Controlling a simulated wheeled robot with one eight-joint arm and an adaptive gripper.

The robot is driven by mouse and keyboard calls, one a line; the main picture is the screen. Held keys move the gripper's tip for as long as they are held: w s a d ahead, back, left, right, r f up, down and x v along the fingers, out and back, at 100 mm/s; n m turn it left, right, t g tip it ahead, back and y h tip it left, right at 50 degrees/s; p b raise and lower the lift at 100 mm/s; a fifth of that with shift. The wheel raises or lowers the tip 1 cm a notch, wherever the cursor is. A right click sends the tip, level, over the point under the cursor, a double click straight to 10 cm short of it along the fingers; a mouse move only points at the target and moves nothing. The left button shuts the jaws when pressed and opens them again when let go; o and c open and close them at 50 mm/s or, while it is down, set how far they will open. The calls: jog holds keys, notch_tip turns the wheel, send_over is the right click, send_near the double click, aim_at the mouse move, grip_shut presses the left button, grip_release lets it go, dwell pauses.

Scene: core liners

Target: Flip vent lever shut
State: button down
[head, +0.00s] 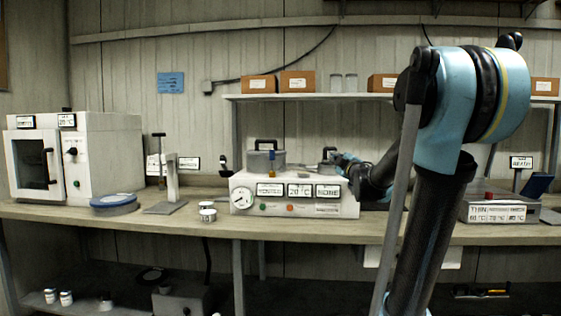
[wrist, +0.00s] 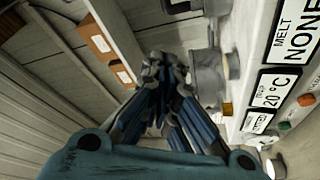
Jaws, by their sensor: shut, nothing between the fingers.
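A white bench unit (head: 295,207) has a dial, small coloured buttons and labels reading 20 °C and NONE; its panel (wrist: 258,85) also shows in the wrist view. On its top are a grey lidded block (head: 262,162) with a black handle and a smaller grey fitting (head: 328,161). I cannot tell which top part is the vent lever. My gripper (head: 340,160) is over the right part of the unit, partly hidden by my arm. In the wrist view my gripper (wrist: 165,72) is shut and empty, beside a grey cylindrical fitting (wrist: 209,76); contact cannot be told.
A white oven (head: 110,150), a blue round item (head: 114,203), a grey stand (head: 170,185) and small white cups (head: 207,212) stand left on the bench. A shelf (head: 310,97) with cardboard boxes (head: 297,81) runs behind. Another labelled unit (head: 490,208) is at right.

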jog(key=w+a+n+g+y, duration=0.2)
jog(key=a+n+y, duration=0.4)
jog(key=a, duration=0.1)
jog(key=n+g+y, duration=0.4)
jog(key=n+g, duration=0.2)
send_near(273, 155)
jog(key=x, duration=0.6)
jog(key=shift+w+a+r, duration=0.1)
jog(key=shift+a+r, duration=0.05)
jog(key=shift+a, duration=0.3)
jog(key=shift+w+a+r, duration=0.1)
jog(key=shift+a, duration=0.35)
